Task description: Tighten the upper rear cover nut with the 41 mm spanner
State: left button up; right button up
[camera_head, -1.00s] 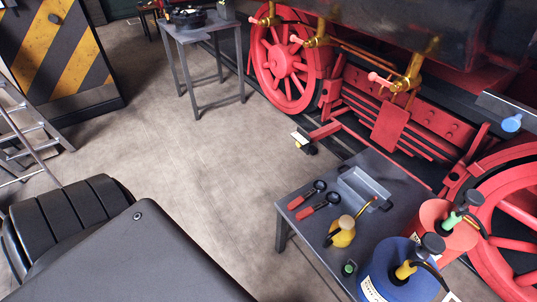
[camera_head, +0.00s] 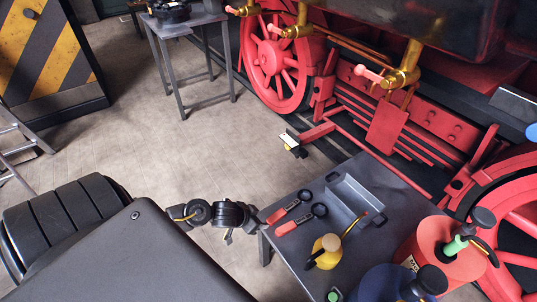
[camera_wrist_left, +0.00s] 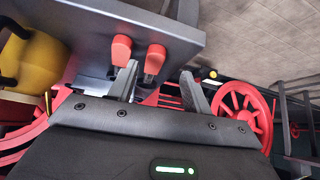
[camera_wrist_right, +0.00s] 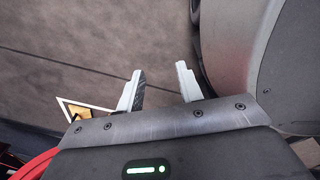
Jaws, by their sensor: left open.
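Two spanners with red handles and dark ring ends, one farther back (camera_head: 282,211) and one nearer (camera_head: 296,222), lie side by side on the grey table (camera_head: 280,258). I cannot read which is the 41 mm one. My left gripper (camera_head: 247,229) is open at the table's left edge, just short of the handle ends. In the left wrist view its fingers (camera_wrist_left: 158,72) point at the two red handles, one handle (camera_wrist_left: 155,60) between them, and nothing is gripped. My right gripper (camera_wrist_right: 160,69) is open and empty above the floor. I cannot make out the cover nut.
The table also holds a grey tray (camera_head: 341,203), a yellow oil can (camera_head: 326,252), a red can (camera_head: 440,247) and a blue can (camera_head: 385,285). The red-wheeled locomotive (camera_head: 275,72) stands behind it. A second table (camera_head: 185,25) is farther back.

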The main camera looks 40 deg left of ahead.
aim_at(275, 217)
pick_arm(q)
jog(key=shift+w+d+r, duration=0.25)
jog(key=shift+w+r, duration=0.05)
jog(key=shift+r, duration=0.2)
jog(key=shift+w+d+r, duration=0.2)
jog(key=shift+w+r, duration=0.1)
jog(key=shift+r, duration=0.2)
jog(key=b+x, duration=0.2)
jog(key=b, duration=0.1)
jog(key=shift+w+f, duration=0.2)
jog(key=shift+f, duration=0.15)
jog(key=b+x, duration=0.3)
jog(key=x, duration=0.1)
jog(key=shift+w+f, duration=0.1)
jog(key=shift+w, duration=0.1)
jog(key=shift+w+d+f, duration=0.15)
jog(key=shift+w+f, duration=0.35)
jog(key=shift+f, duration=0.05)
pick_arm(e)
jog(key=w+a+r, duration=0.3)
jog(key=w+r, duration=0.2)
jog(key=w, duration=0.3)
jog(key=w+a+r+t, duration=0.1)
jog(key=w+a+r, duration=0.3)
jog(key=w, duration=0.3)
jog(key=shift+w+a+r+m+y, duration=0.15)
jog(key=shift+w+r+m+y, duration=0.2)
jog(key=shift+r, duration=0.35)
pick_arm(q)
jog(key=shift+c, duration=0.3)
